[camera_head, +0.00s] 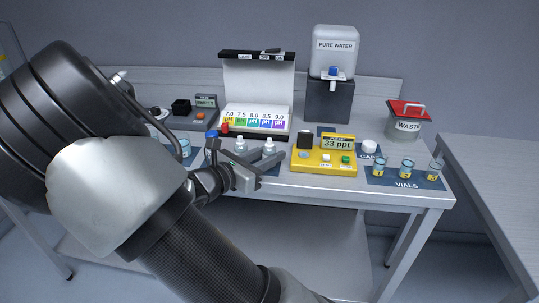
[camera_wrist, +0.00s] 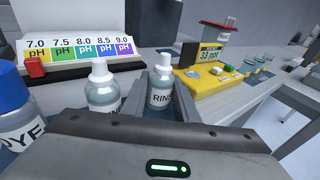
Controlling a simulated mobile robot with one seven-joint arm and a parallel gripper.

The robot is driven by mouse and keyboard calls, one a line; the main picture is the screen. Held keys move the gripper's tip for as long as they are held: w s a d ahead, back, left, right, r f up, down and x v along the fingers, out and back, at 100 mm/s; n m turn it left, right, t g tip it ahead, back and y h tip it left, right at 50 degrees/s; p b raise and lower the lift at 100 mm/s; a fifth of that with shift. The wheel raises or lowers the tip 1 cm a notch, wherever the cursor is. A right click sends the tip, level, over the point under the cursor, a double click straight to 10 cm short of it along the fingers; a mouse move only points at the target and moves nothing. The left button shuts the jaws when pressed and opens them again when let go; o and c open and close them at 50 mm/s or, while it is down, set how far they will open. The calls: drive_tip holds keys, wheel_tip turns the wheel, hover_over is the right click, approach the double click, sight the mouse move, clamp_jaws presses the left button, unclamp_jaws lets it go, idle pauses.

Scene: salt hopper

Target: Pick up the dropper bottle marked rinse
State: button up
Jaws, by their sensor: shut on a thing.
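The dropper bottle marked rinse (camera_wrist: 162,97) is clear with a white cap, and its label is partly hidden by a finger. It stands upright between the two fingers of my gripper (camera_wrist: 160,103), which is shut on it. In the head view the bottle's white top (camera_head: 269,147) shows above the fingers of my gripper (camera_head: 265,160). A similar white-capped bottle (camera_wrist: 103,92) stands just left of the gripper, its label mostly hidden; it also shows in the head view (camera_head: 240,146). I cannot tell whether the held bottle touches the mat.
A blue-capped bottle (camera_wrist: 15,115) stands at the left of the wrist view. A pH colour chart box (camera_head: 258,118) is behind the bottles. A yellow tester tray (camera_head: 324,169) is close on the right. Vials (camera_head: 407,168) and a waste bin (camera_head: 404,125) are farther right.

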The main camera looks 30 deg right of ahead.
wheel_tip(320, 180, up, 10)
drive_tip(key=p, duration=0.4)
drive_tip(key=d+n, duration=0.1)
drive_tip(key=d, duration=0.1)
drive_tip(key=s+d+f, duration=0.1)
drive_tip(key=d, duration=0.1)
drive_tip(key=s+d+f+n+t+y, duration=0.1)
drive_tip(key=d, duration=0.1)
drive_tip(key=shift+n+b, duration=0.3)
drive_tip(key=shift+b, duration=0.05)
drive_tip(key=shift+s+d+r+n+t+y, duration=0.1)
drive_tip(key=shift+s+d+n+t+y, duration=0.25)
drive_tip(key=shift+d+n, duration=0.2)
drive_tip(key=shift+s+d+r+n+t+y, duration=0.15)
drive_tip(key=shift+s+d+n+y, duration=0.1)
drive_tip(key=shift+s+d+n, duration=0.25)
drive_tip(key=shift+s+d+r+n+t+y+b, duration=0.3)
drive_tip(key=shift+s+d+n+t+y, duration=0.2)
drive_tip(key=shift+n, duration=0.45)
drive_tip(key=shift+s+a, duration=0.1)
